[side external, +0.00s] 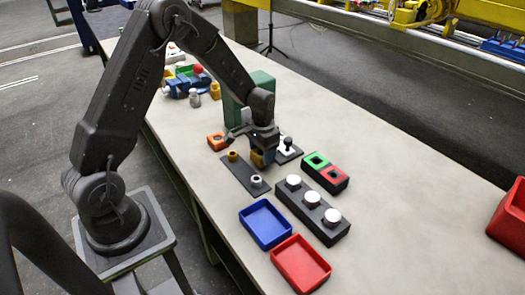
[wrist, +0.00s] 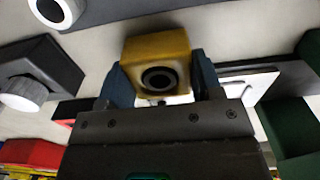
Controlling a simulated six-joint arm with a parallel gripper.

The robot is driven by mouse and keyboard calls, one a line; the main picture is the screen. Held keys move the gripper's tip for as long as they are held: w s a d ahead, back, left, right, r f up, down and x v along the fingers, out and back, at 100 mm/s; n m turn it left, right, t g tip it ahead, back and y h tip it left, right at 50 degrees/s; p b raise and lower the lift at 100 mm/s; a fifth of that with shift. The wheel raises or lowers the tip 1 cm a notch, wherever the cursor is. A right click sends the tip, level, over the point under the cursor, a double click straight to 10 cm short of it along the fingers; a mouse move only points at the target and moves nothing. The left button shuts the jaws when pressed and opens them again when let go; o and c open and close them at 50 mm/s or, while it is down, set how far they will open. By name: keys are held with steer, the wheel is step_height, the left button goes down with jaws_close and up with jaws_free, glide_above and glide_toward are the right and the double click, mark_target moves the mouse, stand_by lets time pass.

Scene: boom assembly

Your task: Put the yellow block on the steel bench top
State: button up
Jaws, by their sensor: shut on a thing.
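The yellow block (wrist: 157,62) sits between the blue fingertips of my gripper (wrist: 162,82) in the wrist view, with a dark round hole in the face turned to the camera. In the side external view my gripper (side external: 262,153) points down over the middle of the bench, shut on the yellow block (side external: 256,159), which is partly hidden by the fingers. The block is low, beside a dark plate. I cannot tell whether its underside touches anything. The pale steel bench top (side external: 400,225) runs across the view.
The dark plate (side external: 239,173) carries a brass piece and a grey ring. Close by are an orange block (side external: 216,141), a black box with white buttons (side external: 300,205), green and red sockets (side external: 333,175), a blue tray (side external: 265,223) and a red tray (side external: 300,264).

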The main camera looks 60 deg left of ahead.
steer(key=shift+f, duration=0.85)
steer(key=o, duration=1)
steer(key=shift+r, duration=4)
